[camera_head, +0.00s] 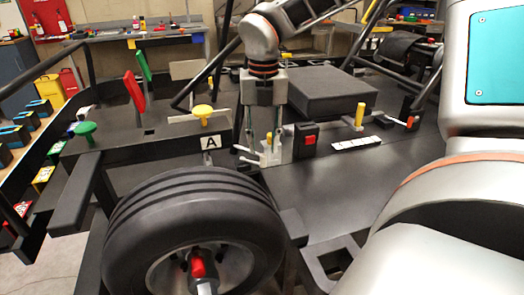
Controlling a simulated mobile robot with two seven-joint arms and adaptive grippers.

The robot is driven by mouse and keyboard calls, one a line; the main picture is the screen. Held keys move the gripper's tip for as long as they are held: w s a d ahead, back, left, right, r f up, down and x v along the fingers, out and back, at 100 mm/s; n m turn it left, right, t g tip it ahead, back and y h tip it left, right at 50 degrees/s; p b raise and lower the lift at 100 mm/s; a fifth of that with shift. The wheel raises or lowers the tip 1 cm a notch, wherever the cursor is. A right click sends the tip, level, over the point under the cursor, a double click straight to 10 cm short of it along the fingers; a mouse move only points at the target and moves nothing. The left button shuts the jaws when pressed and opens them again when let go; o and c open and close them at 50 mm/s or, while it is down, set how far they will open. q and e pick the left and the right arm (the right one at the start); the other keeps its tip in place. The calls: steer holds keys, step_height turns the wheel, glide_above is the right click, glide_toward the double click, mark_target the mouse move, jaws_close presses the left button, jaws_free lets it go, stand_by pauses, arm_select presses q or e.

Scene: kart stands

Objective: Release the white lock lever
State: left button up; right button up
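My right gripper (262,138) points down over the dark kart deck, with its two thin fingers apart. A pale, lever-like piece (245,155), which looks like the white lock lever, sticks out to the left at the fixture's foot, close below the fingertips. The fingers partly hide the fixture, and I cannot tell whether they touch it. My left gripper is not in view.
A red-and-black switch box (305,140) stands just right of the fixture. A black block (332,92) lies behind it. A yellow upright handle (360,115) stands farther right. A yellow knob (203,111), an "A" label (210,143) and a large tyre (195,215) are at the left and front.

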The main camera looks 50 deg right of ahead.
mark_target(264, 153)
steer(key=shift+f, duration=1.55)
jaws_close()
steer(key=shift+w+d+f+n+b, duration=0.1)
steer(key=shift+w+d+n+b, duration=0.15)
steer(key=shift+n+b, duration=0.25)
jaws_free()
steer(key=shift+s, duration=0.1)
step_height(264, 153, up, 12)
